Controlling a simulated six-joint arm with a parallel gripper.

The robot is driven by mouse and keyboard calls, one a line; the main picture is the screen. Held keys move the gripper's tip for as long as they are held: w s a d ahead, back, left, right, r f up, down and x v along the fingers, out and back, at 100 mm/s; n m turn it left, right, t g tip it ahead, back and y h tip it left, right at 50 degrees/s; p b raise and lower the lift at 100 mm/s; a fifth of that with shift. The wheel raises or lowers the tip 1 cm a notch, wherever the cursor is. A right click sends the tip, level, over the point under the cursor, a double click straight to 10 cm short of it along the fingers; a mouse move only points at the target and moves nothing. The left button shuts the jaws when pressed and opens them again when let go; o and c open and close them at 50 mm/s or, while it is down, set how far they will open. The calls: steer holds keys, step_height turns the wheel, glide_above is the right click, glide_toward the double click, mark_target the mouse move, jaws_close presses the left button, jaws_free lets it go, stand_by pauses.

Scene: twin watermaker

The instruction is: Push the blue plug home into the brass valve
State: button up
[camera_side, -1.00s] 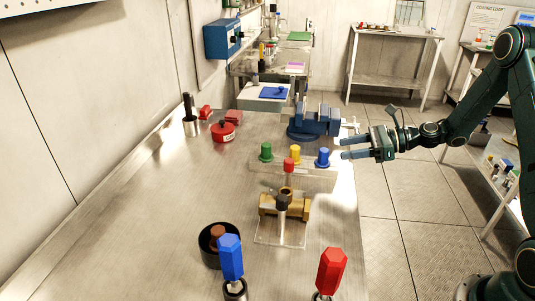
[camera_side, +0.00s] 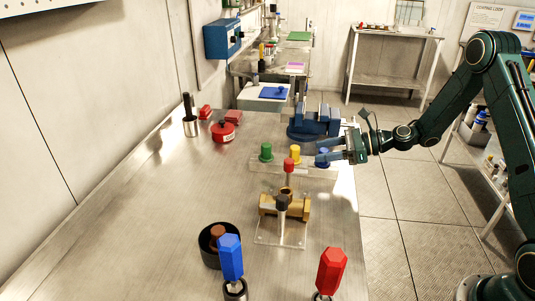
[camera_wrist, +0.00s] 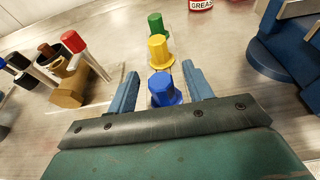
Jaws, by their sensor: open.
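The blue plug (camera_side: 322,160) stands upright at the right end of a clear rack (camera_side: 290,171), beside the yellow plug (camera_side: 295,153) and green plug (camera_side: 266,152). My gripper (camera_side: 325,158) is open at the blue plug, partly covering it in the side view. In the wrist view the blue plug (camera_wrist: 163,90) sits between the two blue fingers, apart from both as far as I can tell. The brass valve (camera_side: 296,206) stands on a clear base in front of the rack. A red-topped part (camera_side: 289,166) rises behind the valve's top opening.
A blue vise (camera_side: 314,124) stands close behind the rack. A black bowl (camera_side: 213,258), a blue-handled tool (camera_side: 231,258) and a red-handled tool (camera_side: 331,268) stand at the front. The bench's left middle is clear.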

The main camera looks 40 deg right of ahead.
mark_target(324, 150)
steer(key=shift+w+a+f, duration=0.1)
steer(key=shift+w+a, duration=0.1)
stand_by(0.4)
steer(key=c, duration=1.1)
steer(key=shift+r, duration=0.2)
step_height(324, 150, up, 20)
steer(key=shift+f, duration=0.15)
